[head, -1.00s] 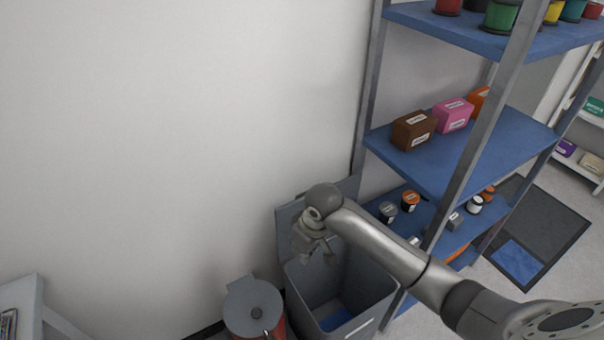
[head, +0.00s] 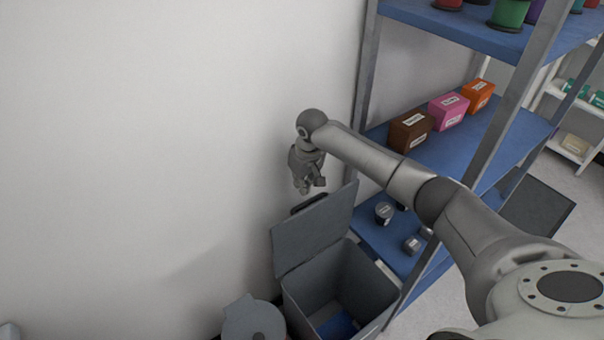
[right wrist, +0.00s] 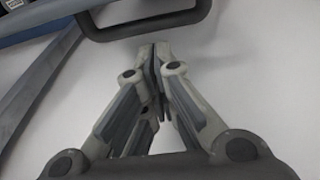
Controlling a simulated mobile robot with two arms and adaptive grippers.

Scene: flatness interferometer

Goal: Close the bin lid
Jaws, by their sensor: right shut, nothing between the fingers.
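The grey bin (head: 345,289) stands on the floor against the wall, with its lid (head: 314,232) raised and leaning back. A dark handle (head: 310,203) sticks out behind the lid's upper edge. My right gripper (head: 309,189) is above the lid near the wall, pointing down, shut and empty. In the right wrist view its fingertips (right wrist: 153,44) meet just short of a dark handle loop (right wrist: 143,36), and I see no grip on it. Inside the bin there is something blue (head: 338,325). My left gripper is not in view.
A metal rack with blue shelves (head: 455,160) stands right of the bin, holding brown (head: 409,132), pink (head: 448,111) and orange (head: 478,95) boxes and small containers. A round grey-topped bin (head: 252,321) stands left of the grey bin. The wall to the left is bare.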

